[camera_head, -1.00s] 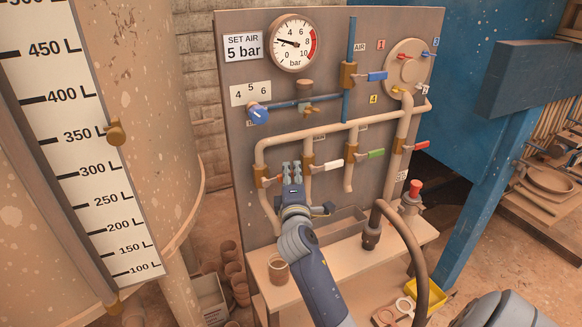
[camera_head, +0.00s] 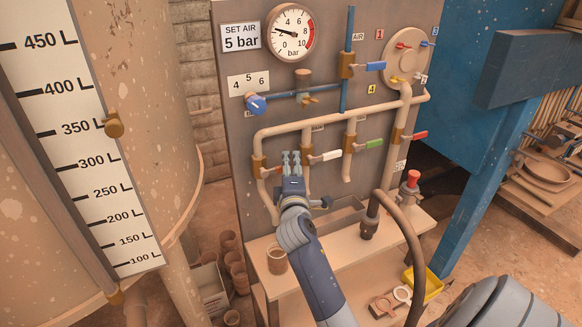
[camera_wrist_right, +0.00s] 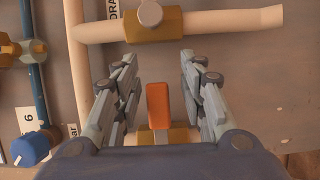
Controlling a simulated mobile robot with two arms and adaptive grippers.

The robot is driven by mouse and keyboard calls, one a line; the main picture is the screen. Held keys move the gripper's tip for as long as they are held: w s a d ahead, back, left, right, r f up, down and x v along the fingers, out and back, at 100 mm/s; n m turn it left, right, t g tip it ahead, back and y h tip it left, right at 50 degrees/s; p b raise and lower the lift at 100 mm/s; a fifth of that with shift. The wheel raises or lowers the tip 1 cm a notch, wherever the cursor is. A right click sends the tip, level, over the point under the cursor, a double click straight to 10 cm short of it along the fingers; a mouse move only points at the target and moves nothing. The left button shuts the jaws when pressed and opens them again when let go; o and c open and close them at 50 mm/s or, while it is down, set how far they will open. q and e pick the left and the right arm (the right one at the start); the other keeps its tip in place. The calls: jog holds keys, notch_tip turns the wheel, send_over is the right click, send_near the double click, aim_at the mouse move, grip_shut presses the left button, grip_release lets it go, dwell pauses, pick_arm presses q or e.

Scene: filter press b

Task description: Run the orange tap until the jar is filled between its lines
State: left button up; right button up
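The orange tap (camera_head: 272,171) sits on the lower left pipe of the panel, its lever beside my right gripper (camera_head: 291,159). In the right wrist view the orange lever (camera_wrist_right: 158,103) stands between the two spread fingers of the right gripper (camera_wrist_right: 158,68), with a gap on each side. The gripper is open and holds nothing. A small tan jar (camera_head: 277,260) stands upright on the shelf below the left pipe. Its lines and fill level are too small to tell. I see no liquid stream. My left gripper is not in view.
White (camera_head: 330,156), green (camera_head: 372,144) and red (camera_head: 416,136) taps are to the right on the panel. A dark hose (camera_head: 410,235) arches over the shelf (camera_head: 340,268) at the right. A large tank with a litre scale (camera_head: 100,160) stands at the left.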

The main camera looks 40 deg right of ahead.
jog(key=v, duration=1.2)
jog(key=shift+f, duration=0.15)
dwell(0.3)
